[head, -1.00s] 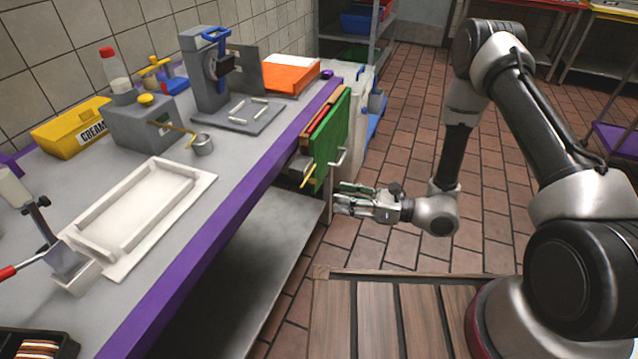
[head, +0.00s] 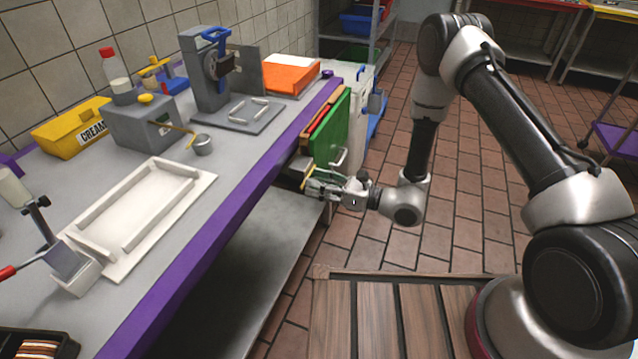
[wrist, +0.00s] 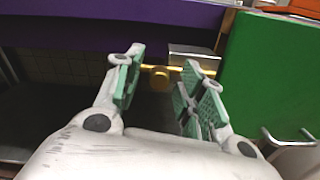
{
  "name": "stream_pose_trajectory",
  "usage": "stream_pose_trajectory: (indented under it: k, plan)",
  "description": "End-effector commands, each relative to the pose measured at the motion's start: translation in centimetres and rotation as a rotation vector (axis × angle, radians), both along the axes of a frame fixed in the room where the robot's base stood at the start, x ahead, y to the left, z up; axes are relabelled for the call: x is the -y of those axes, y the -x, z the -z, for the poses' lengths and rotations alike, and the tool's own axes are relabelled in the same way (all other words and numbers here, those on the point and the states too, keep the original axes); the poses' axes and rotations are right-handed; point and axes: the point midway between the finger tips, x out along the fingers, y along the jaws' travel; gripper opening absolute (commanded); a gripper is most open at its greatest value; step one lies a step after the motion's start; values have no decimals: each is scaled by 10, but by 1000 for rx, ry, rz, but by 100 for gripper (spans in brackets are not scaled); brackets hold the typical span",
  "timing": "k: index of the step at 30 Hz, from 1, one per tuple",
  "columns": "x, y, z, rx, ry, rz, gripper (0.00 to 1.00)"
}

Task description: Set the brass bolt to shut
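The brass bolt (wrist: 160,78) shows in the wrist view as a short gold piece with a round knob, below the purple counter edge and beside a grey metal block (wrist: 194,60). My gripper (wrist: 160,75) is open, with its green-padded fingers apart on either side of the bolt in the picture. I cannot tell whether either finger touches it. In the head view my gripper (head: 308,183) is at the counter's front side, and a small yellow piece of the bolt (head: 306,176) shows just by the fingertips.
The green board (head: 332,130) stands to the right of the bolt, with a metal handle (wrist: 290,140) on its face. The purple counter edge (head: 240,190) runs above the gripper. A lower steel shelf (head: 250,240) lies under the counter.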

Motion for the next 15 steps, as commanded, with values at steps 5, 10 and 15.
stream_pose_trajectory:
  k: [5,10,15]
  plan:
    - [0,0,0,0,0,0,4]
    - [0,0,0,0,0,0,0]
    - [3,-9,0,1,-1,2,0]
